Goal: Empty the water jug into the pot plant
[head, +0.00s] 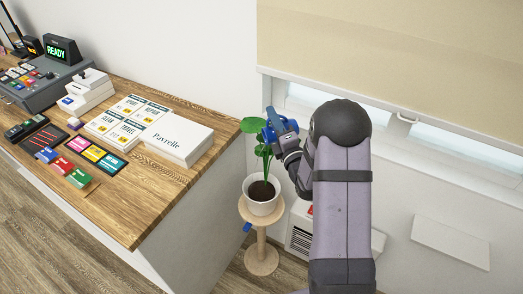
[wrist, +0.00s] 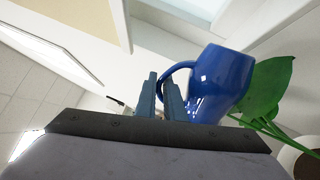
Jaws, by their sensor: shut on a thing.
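The blue water jug (head: 268,134) is up among the leaves of the pot plant (head: 262,189), above its pot, and partly hidden by my gripper (head: 281,127) in the head view. In the wrist view my gripper (wrist: 161,98) is shut on the handle of the jug (wrist: 222,82), whose body is just right of the fingers. The jug looks tilted there, but I cannot tell how far. No water is visible. A green leaf of the pot plant (wrist: 268,88) is close beside the jug. The white pot holds dark soil and stands on a round wooden stand (head: 261,258).
A wooden counter (head: 165,182) at left carries a white box (head: 179,138), cards, small coloured boxes and a till (head: 45,82). A window with a blind (head: 400,45) is behind my arm. A white vented unit (head: 300,238) stands right of the stand.

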